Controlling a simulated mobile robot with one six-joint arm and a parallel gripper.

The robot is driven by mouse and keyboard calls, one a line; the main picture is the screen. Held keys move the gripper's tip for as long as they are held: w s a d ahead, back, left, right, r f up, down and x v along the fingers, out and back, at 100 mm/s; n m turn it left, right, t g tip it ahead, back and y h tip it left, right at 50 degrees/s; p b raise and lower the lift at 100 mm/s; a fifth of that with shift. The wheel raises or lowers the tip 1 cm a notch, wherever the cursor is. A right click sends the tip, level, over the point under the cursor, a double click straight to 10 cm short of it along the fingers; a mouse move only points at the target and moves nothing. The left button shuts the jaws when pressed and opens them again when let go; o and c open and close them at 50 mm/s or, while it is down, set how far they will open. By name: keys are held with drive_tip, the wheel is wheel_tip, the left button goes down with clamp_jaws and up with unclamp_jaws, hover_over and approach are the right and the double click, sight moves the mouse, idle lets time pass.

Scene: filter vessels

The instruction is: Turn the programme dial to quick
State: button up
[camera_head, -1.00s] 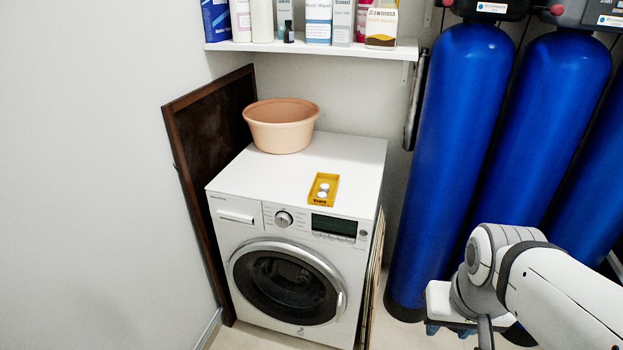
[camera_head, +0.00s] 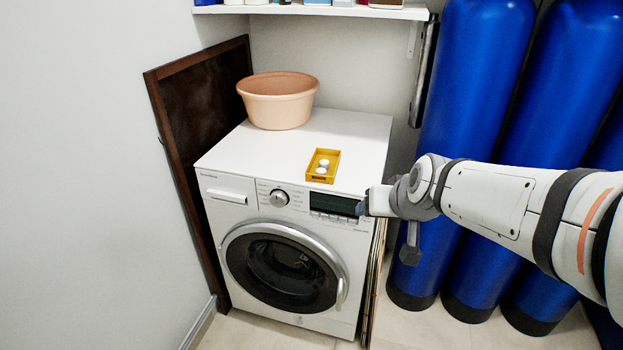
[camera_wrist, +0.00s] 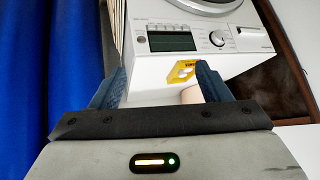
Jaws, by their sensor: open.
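The programme dial (camera_head: 279,198) is a round silver knob on the front panel of the white washing machine (camera_head: 350,135), left of the dark display (camera_head: 333,204). The dial also shows in the wrist view (camera_wrist: 218,38), where the machine appears upside down; its marks are too small to read. My gripper (camera_head: 362,207) is to the right of the dial, in front of the display's right end in the head view. In the wrist view its two blue fingers (camera_wrist: 158,84) are spread apart with nothing held between them.
A yellow tray (camera_head: 310,179) with white round pieces sits on the machine top, behind the panel. A peach basin (camera_head: 278,102) stands at the back. Blue tanks (camera_head: 470,130) stand at the right, and a dark framed board (camera_head: 190,130) leans at the left. The machine's front left is clear.

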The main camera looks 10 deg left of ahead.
drive_tip(key=w+a+f+t+y+b, duration=0.1)
drive_tip(key=w+a+f+t+b, duration=0.25)
drive_tip(key=w+a+b, duration=0.45)
drive_tip(key=w+a+f+t+y+b, duration=0.1)
drive_tip(key=w+a+f+t+b, duration=0.2)
drive_tip(key=w+a+f, duration=0.5)
drive_tip(key=m+t+h+b, duration=0.35)
drive_tip(key=h+b, duration=0.35)
drive_tip(key=b, duration=0.6)
approach(277, 202)
drive_tip(key=w, duration=0.7)
drive_tip(key=shift+w+d+f, duration=0.3)
drive_tip(key=shift+d, duration=0.1)
drive_tip(key=shift+w+r, duration=0.15)
drive_tip(key=shift+w, duration=0.25)
drive_tip(key=shift+c, duration=0.3)
